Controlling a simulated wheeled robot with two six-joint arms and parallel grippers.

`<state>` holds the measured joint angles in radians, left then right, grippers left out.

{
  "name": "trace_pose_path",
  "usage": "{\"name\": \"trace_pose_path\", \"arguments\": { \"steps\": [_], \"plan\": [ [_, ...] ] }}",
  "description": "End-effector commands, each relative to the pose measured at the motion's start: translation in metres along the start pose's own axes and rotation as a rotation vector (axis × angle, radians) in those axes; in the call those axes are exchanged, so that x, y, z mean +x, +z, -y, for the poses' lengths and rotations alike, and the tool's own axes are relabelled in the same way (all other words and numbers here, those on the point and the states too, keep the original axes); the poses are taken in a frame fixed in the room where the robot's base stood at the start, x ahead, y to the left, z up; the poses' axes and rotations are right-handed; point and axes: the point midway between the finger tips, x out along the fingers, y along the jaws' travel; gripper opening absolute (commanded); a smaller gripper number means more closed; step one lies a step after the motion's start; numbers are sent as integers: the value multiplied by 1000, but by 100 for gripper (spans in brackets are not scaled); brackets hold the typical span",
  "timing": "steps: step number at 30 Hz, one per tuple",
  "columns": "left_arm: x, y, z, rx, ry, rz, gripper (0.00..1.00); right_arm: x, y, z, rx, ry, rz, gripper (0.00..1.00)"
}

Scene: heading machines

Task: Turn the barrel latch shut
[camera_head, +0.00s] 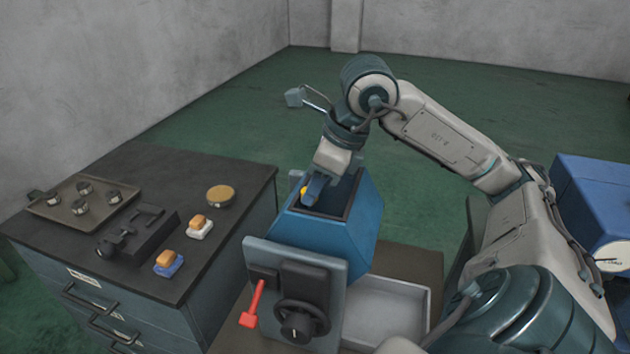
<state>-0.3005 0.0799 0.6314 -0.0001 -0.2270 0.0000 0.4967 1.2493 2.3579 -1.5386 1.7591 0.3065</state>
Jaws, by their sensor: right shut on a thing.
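A blue barrel-like machine body (330,238) with a dark-rimmed open top stands in the middle. My right gripper (311,190) reaches down from above at the left part of its top. Its fingers are shut on a small yellow knob (304,191), mostly hidden by the fingers. I cannot tell the knob's turn angle, nor for certain that it is the latch. A grey front panel (257,248) carries a red lever (253,304) pointing down and a black round dial (302,321). My left gripper is not in view.
A dark-topped cabinet (165,170) at left holds a tray (60,205) of small round parts, a black fixture (138,235), two brushes or blocks (199,228) and a brass disc (220,196). A light bin (385,310) sits right of the panel. A blue machine (590,195) stands far right.

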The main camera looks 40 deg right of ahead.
Motion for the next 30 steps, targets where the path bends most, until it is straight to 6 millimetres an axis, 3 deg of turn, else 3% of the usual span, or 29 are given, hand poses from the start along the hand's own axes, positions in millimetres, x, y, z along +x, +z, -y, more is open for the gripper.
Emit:
{"name": "trace_pose_path", "arguments": {
  "steps": [11, 30],
  "plan": [
    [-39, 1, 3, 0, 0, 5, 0, -6, 4, -5, 327, -130, 0, 3],
    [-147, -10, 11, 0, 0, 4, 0, -6, 4, -8, 710, -285, -3, 3]
  ]
}}
